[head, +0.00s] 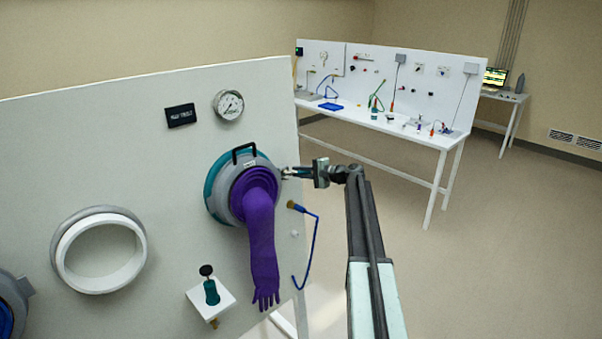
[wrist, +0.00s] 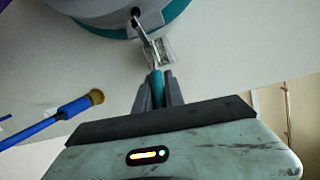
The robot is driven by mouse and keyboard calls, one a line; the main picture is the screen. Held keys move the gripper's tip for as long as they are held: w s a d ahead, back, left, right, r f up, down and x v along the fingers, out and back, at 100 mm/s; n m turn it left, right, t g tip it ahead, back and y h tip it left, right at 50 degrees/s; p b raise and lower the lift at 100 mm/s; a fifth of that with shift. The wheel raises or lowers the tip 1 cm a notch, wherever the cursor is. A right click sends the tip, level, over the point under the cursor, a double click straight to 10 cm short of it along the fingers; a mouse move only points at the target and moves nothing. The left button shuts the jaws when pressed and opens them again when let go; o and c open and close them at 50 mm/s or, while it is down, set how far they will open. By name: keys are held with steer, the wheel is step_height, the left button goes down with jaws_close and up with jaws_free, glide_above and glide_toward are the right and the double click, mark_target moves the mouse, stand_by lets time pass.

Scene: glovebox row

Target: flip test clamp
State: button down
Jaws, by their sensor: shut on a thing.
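The test clamp (head: 285,172) sits at the right edge of the grey and teal port ring (head: 217,190) on the white panel. In the wrist view its metal lever (wrist: 144,33) runs from the ring down to a teal grip (wrist: 157,84). A small silver bracket (wrist: 163,50) lies behind the lever. My gripper (head: 297,172) reaches in from the right. In the wrist view its dark fingers (wrist: 157,92) are shut on the teal grip, one on each side. My arm's end partly hides the clamp in the head view.
A purple glove (head: 262,235) hangs from the port. A blue hose with a brass end (head: 306,240) hangs just below my gripper. A valve block (head: 211,298), gauge (head: 229,104) and white ring (head: 98,250) are on the panel. Open floor lies right, before a bench (head: 400,125).

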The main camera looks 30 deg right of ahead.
mark_target(308, 172)
steer(key=shift+d, duration=0.15)
steer(key=c, duration=1.4)
jaws_free()
steer(key=shift+c, duration=0.2)
steer(key=shift+a, duration=0.35)
steer(key=p+v, duration=0.1)
steer(key=v, duration=0.6)
steer(key=shift+s+d+r+p, duration=0.15)
steer(key=shift+s+p, duration=0.1)
steer(key=shift+p, duration=0.15)
steer(key=shift+s, duration=0.1)
